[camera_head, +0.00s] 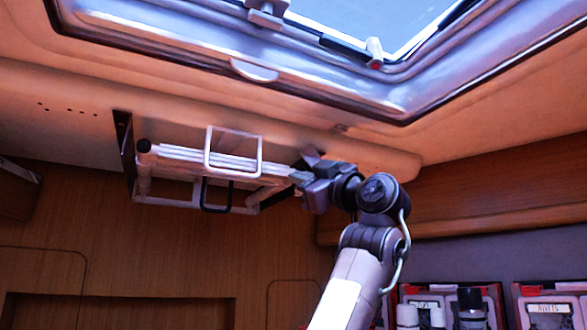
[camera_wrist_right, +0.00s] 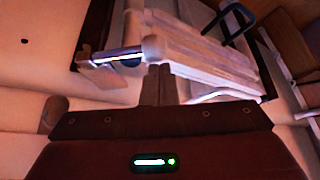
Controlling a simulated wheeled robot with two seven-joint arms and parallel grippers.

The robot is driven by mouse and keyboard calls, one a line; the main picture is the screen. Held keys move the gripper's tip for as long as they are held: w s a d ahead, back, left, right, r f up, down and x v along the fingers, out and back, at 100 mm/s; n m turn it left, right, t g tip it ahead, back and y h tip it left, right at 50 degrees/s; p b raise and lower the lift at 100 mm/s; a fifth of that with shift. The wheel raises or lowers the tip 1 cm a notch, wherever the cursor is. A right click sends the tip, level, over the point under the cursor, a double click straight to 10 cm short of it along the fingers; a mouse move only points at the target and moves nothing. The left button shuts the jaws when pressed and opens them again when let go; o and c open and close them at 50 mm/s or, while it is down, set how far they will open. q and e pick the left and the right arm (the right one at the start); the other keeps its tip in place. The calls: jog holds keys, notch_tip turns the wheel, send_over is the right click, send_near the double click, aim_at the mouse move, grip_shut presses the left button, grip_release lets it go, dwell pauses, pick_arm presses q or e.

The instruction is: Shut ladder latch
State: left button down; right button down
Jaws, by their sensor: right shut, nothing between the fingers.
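The folded pale ladder (camera_head: 222,163) is stowed up under the ceiling panel, with a white wire loop (camera_head: 233,152) and a dark U-shaped loop (camera_head: 216,196) on it. The dark loop also shows in the right wrist view (camera_wrist_right: 231,22). A small grey plate on a metal rod (camera_wrist_right: 105,70) sits by the ladder's rounded end cap (camera_wrist_right: 153,47); I cannot tell for sure whether it is the latch. My right gripper (camera_head: 297,181) is at the ladder's right end. Its fingers (camera_wrist_right: 157,72) are shut and empty, just below the end cap; contact is unclear. My left gripper is not in view.
A roof hatch frame (camera_head: 255,71) with handles is above. A dark bracket (camera_head: 124,150) stands at the ladder's left end. Wooden cabinet walls (camera_head: 130,240) lie behind. Bottles (camera_head: 408,315) and red-edged boxes (camera_head: 548,305) are at the lower right.

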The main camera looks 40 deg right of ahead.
jog(key=shift+d+f, duration=0.1)
jog(key=shift+d+f+n+y+b, duration=0.1)
jog(key=shift+f+n+y+b, duration=0.05)
jog(key=shift+n+y+b, duration=0.3)
jog(key=shift+d+f+n+b, duration=0.1)
jog(key=shift+f+n+b, duration=0.1)
jog(key=shift+n+b, duration=0.35)
jog(key=shift+s+d+f+n+g+y+b, duration=0.25)
jog(key=shift+d+f+n+g+y+b, duration=0.35)
jog(key=shift+n, duration=0.85)
jog(key=shift+s+d+f+n+g+y+b, duration=0.35)
jog(key=shift+d+n+g+b, duration=0.4)
jog(key=shift+n, duration=0.75)
jog(key=shift+s+d+f+n+g+y+b, duration=0.2)
jog(key=shift+d+f+n+g+y+b, duration=0.35)
jog(key=shift+n, duration=0.9)
jog(key=shift+d, duration=0.3)
